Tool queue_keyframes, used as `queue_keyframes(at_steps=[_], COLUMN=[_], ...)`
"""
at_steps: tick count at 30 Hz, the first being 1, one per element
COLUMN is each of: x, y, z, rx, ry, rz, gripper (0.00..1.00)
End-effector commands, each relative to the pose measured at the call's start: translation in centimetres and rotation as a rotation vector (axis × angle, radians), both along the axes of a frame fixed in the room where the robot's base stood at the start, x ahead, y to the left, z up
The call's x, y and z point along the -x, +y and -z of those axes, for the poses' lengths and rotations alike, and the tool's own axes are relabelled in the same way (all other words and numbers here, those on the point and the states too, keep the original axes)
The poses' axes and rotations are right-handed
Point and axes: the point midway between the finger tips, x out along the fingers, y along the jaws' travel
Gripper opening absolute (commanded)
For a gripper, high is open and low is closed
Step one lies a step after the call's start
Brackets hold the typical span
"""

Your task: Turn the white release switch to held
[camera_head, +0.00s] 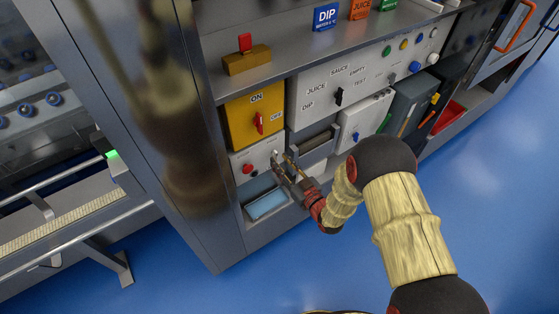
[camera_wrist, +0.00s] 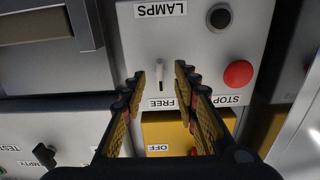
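The white release switch (camera_wrist: 160,70) is a small lever on a light grey panel (camera_wrist: 135,40). The label FREE is beside it, just below it in the wrist view; I see no "held" label. My gripper (camera_wrist: 161,84) is open and empty, with one finger on each side of the lever in that view. I cannot tell whether a finger touches it. In the head view my gripper (camera_head: 277,166) is at the right part of the same panel (camera_head: 260,152), and I cannot make out the lever there.
A red stop button (camera_wrist: 238,74) and a black button (camera_wrist: 220,17) share the panel. The yellow box (camera_head: 240,120) with a red handle (camera_head: 258,122) is directly above it in the head view. A selector panel (camera_head: 310,80) is to the right. A blue tub (camera_head: 267,204) sits below.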

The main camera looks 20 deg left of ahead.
Motion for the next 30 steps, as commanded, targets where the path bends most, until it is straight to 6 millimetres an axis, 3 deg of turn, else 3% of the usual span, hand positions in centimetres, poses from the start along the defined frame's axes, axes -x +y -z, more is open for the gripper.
queue_keyframes(at_steps=[9, 15, 30], x=[4.1, 6.1, 6.9], y=[-4.9, -7.2, -8.0], z=[0.0, 0.0, 0.0], rx=[-0.001, 0.0, 0.0], ry=[0.001, 0.001, 0.0], rz=[0.003, 0.002, -0.001], gripper=[0.3, 0.3, 0.3])
